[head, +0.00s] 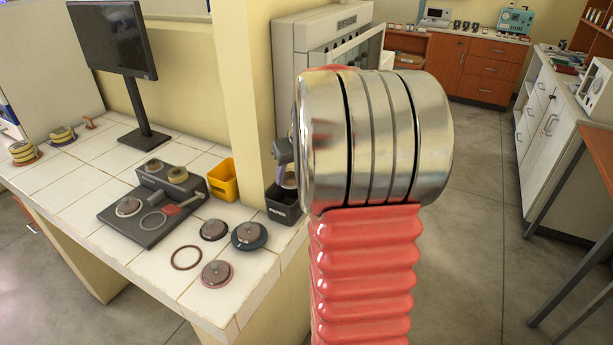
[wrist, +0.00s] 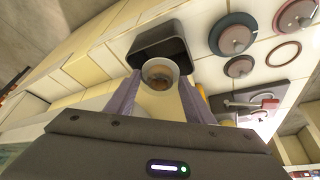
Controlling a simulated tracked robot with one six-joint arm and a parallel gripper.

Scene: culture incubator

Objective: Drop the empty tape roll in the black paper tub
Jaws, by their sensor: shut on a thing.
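The empty tape roll (wrist: 160,98) is a cream tube with a brown inside, held between the two purple-grey fingers of my gripper (wrist: 158,92) in the wrist view. In the head view my gripper (head: 286,172) hangs just above the black paper tub (head: 283,208), marked PAPER, at the counter's right edge beside the yellow pillar. The roll shows there only as a small pale piece (head: 289,180), partly hidden by the fingers and my arm. In the wrist view the black tub (wrist: 150,45) opens just beyond the roll's end; their exact gap is unclear.
A yellow tub (head: 222,180) stands left of the black tub. A dark grey tray (head: 140,226) with discs, a ring and a red-tipped tool lies further left. Several round lids and a brown ring (head: 187,258) lie near the front edge. A monitor (head: 112,38) stands behind.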

